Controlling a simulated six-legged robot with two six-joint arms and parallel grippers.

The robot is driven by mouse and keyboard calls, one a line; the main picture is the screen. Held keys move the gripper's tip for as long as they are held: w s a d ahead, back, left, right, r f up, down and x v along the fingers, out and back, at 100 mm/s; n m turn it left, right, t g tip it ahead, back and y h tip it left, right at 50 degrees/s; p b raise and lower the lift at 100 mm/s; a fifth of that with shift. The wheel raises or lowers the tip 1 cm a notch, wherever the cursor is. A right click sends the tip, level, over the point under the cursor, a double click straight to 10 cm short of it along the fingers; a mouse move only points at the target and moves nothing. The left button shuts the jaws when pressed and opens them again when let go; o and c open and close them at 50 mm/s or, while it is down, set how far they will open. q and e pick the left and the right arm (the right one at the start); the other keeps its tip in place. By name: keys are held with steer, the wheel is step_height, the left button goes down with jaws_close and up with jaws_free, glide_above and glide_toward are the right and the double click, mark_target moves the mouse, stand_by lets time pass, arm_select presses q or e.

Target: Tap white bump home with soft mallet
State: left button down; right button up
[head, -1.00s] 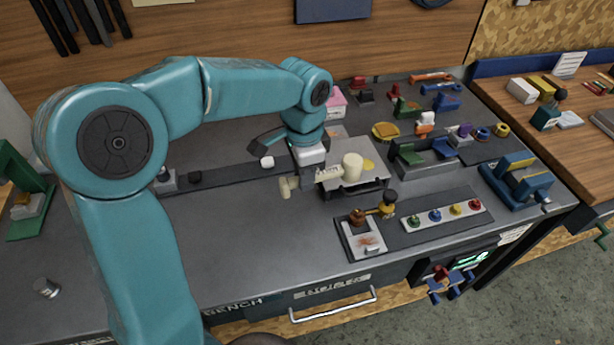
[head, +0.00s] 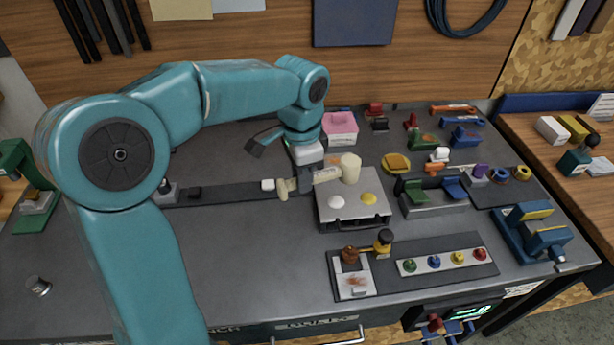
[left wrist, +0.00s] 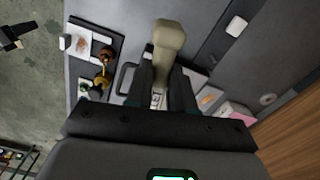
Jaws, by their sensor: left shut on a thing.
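The white bump (head: 336,202) is a small pale dome on the grey plate (head: 352,218), left of a yellow dome (head: 368,198). My left gripper (head: 306,181) is shut on the handle of the soft mallet (head: 350,168), above the plate's back left side. The cream mallet head is on the right, over the plate's back edge, apart from the white bump in the picture. The beige handle end (head: 283,188) sticks out to the left. In the left wrist view a beige part of the mallet (left wrist: 168,38) shows beyond the fingers. My right gripper is not in view.
A green and blue fixture (head: 432,200) stands right of the plate. In front lies a dark tray (head: 470,271) with coloured knobs. A pink box (head: 340,127) stands behind.

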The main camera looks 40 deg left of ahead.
arm_select(q)
steer(key=shift+a+r, duration=0.25)
steer(key=shift+r, duration=0.05)
steer(key=shift+a+r, duration=0.1)
steer(key=shift+a, duration=0.05)
steer(key=shift+s+a+r+n, duration=0.1)
steer(key=shift+s+a+n, duration=0.25)
steer(key=shift+a, duration=0.1)
step_height(320, 180, down, 5)
steer(key=b, duration=0.3)
steer(key=shift+f, duration=0.2)
